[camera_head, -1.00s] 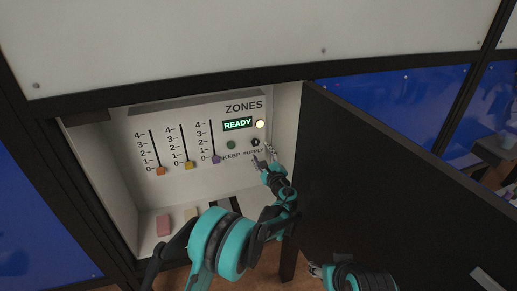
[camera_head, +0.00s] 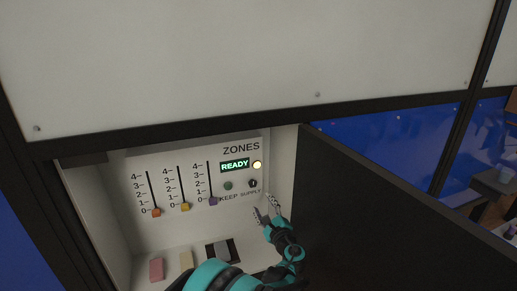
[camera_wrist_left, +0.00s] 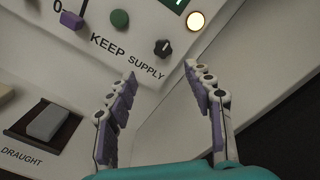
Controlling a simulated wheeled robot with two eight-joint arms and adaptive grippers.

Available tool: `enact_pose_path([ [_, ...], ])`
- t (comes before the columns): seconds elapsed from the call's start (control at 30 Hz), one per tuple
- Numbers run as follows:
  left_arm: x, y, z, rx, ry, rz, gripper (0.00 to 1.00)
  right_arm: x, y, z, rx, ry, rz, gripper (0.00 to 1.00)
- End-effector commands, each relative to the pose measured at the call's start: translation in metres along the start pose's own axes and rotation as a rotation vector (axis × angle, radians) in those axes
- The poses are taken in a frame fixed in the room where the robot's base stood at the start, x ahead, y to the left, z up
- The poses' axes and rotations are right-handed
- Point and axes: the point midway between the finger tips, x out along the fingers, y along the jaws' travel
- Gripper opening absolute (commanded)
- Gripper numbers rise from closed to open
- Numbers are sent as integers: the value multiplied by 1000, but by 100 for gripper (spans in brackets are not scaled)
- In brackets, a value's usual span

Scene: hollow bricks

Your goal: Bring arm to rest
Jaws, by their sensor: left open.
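My left gripper (camera_head: 264,210) is open and empty, just in front of the lower right part of the ZONES panel (camera_head: 160,225). In the left wrist view its two fingers (camera_wrist_left: 170,95) stand apart below the black supply knob (camera_wrist_left: 163,48), touching nothing that I can see. The knob also shows in the head view (camera_head: 253,183), above the gripper. The READY display (camera_head: 235,166) is lit green and the round lamp (camera_head: 257,165) glows. My right gripper is not in view.
The open dark door (camera_head: 370,215) stands close to the right of my left arm. Orange (camera_head: 156,212), yellow (camera_head: 185,206) and purple (camera_head: 213,200) sliders sit near 0. Pink (camera_head: 156,270), cream (camera_head: 187,260) and grey (camera_head: 222,251) rockers lie below. A dark frame bar (camera_head: 200,140) runs above the recess.

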Motion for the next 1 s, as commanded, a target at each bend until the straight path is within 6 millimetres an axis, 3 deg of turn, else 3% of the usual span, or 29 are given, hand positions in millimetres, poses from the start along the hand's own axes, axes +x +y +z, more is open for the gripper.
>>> enact_pose_path([
  [0.17,2,25,63,-197,29,140,52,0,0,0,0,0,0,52],
  [0.27,-8,50,109,-377,47,260,52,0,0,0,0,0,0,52],
  [0.37,-27,77,149,-565,55,381,52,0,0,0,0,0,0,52],
  [0.5,-68,116,195,-833,50,545,52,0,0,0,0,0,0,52],
  [0.73,-158,176,237,-1282,8,803,52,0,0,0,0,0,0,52],
  [0.9,-231,211,242,-1609,-42,978,52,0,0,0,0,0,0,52],
  [1.0,-264,224,237,-1768,-70,1060,52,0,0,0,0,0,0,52],
])
